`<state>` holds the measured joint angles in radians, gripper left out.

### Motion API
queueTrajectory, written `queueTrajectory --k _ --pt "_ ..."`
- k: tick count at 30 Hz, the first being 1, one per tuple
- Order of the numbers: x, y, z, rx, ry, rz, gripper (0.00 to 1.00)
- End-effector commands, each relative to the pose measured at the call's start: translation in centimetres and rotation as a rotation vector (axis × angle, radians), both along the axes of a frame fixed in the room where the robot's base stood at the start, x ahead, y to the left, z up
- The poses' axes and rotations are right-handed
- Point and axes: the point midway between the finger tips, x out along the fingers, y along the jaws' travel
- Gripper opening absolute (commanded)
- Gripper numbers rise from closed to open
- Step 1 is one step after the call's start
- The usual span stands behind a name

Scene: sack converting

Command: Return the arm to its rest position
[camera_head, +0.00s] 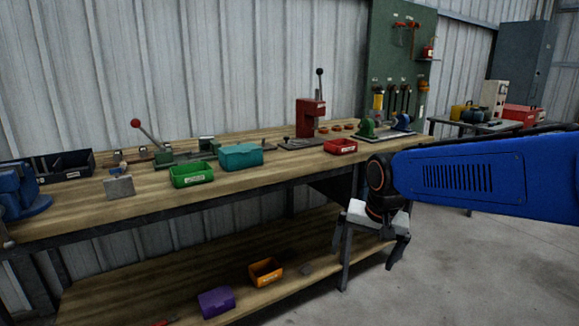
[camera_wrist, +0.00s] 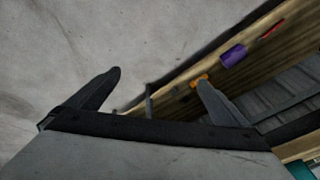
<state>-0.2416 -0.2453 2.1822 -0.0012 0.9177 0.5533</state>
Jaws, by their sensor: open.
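My gripper (camera_head: 367,272) hangs at the end of my blue arm, in front of the workbench's right end in the head view. Its two dark fingers point down and stand wide apart. In the wrist view the open fingers (camera_wrist: 159,78) have nothing between them but floor and part of the bench's lower shelf seen beyond. My arm reaches in from the right edge of the head view, roughly level.
The wooden workbench (camera_head: 262,182) carries a green bin (camera_head: 191,174), a teal box (camera_head: 240,156), a red bin (camera_head: 340,146) and a red press (camera_head: 309,118). Its lower shelf (camera_head: 130,292) holds purple (camera_head: 216,302) and orange (camera_head: 265,272) bins. Concrete floor (camera_head: 470,270) at right is clear.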

Motion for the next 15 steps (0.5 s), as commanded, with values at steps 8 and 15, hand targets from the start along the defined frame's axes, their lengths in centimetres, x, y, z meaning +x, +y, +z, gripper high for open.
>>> queueTrajectory --k 8,15 --pt "-7.5 -4.9 0.6 -0.046 -0.057 0.091 1.0" --pt "-13.8 -8.0 -0.3 -0.095 -0.098 0.172 1.0"
